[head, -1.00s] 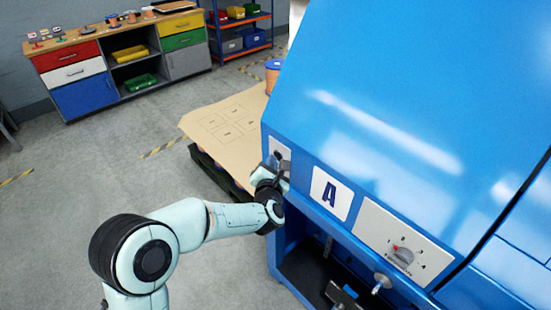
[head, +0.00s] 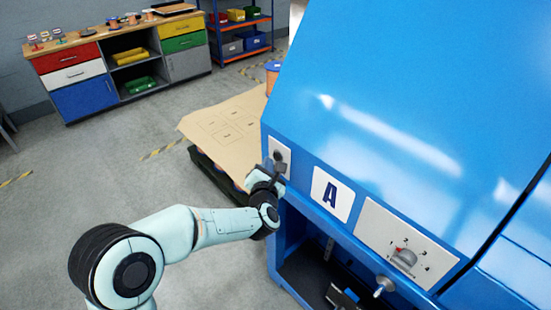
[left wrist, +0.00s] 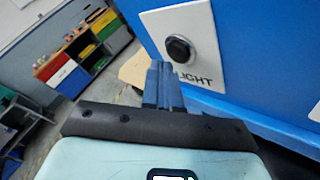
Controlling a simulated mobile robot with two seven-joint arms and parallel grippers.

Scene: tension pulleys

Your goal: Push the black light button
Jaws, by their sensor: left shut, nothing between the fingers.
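The black light button (left wrist: 179,48) is a round black knob in a pale ring on a white plate (left wrist: 205,35) lettered "LIGHT", as the left wrist view shows it. In the head view the plate (head: 286,153) sits at the left end of the blue machine's front, and the button (head: 278,155) is small there. My left gripper (head: 277,168) is shut and empty, just in front of the plate's lower part. In the left wrist view its fingers (left wrist: 161,72) point at the panel just below and left of the button; I cannot tell whether they touch. My right gripper is not in view.
The blue machine (head: 370,80) fills the right side. An "A" plate (head: 332,193) and a dial plate (head: 409,245) with a red-marked knob lie right of the button. A cardboard-topped pallet (head: 228,125) stands behind my left arm. Floor is clear at left.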

